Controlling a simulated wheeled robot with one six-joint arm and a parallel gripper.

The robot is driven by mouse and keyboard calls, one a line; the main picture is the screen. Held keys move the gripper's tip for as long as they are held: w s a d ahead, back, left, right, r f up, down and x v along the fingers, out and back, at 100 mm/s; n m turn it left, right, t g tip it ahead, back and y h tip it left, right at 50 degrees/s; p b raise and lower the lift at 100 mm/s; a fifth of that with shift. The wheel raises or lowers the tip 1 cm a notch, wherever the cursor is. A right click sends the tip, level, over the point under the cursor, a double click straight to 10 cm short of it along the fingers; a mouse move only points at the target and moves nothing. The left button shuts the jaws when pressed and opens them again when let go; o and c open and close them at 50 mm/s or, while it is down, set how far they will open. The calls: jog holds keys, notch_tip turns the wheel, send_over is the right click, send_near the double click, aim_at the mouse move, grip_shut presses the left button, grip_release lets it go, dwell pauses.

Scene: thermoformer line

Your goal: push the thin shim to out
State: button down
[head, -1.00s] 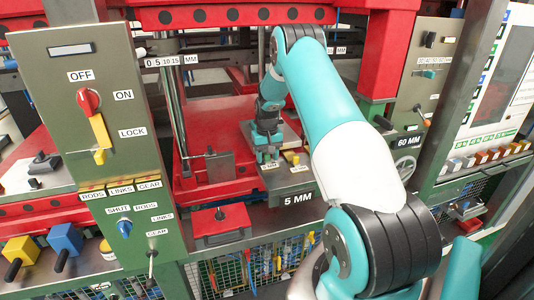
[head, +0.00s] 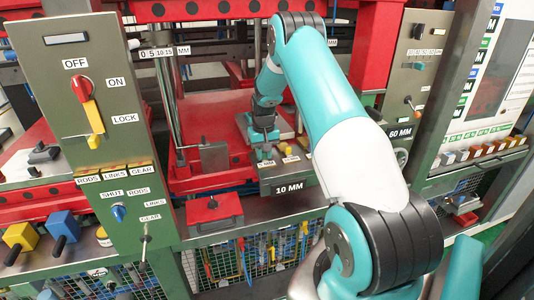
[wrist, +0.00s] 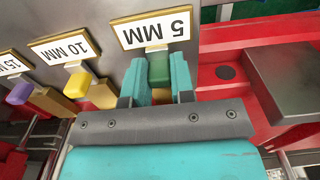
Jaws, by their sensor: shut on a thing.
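The thin shim's green tab (wrist: 158,70) is below the 5 MM plate (wrist: 153,27) in the wrist view. My gripper (wrist: 158,84) is shut on this tab, one teal finger on each side. The shim's body is hidden. In the head view my gripper (head: 264,153) reaches down at the grey block (head: 318,170), whose front sign (head: 289,187) reads 10 MM. How far the shim is in or out cannot be told.
A yellow tab (wrist: 76,83) at 10 MM and a purple tab (wrist: 20,93) at 15 MM are left of my gripper in the wrist view. A red block (head: 215,209) stands on the front ledge. A control panel (head: 75,130) is at the left.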

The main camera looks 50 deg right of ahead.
jog(key=c, duration=1)
grip_release()
jog(key=shift+s+a, duration=0.1)
jog(key=shift+s, duration=0.1)
jog(key=shift+o, duration=0.2)
jog(key=shift+w, duration=0.1)
jog(key=shift+r, duration=0.4)
notch_tip(320, 180, up, 17)
jog(key=b, duration=0.5)
jog(key=shift+f, duration=0.2)
jog(key=shift+a, duration=0.1)
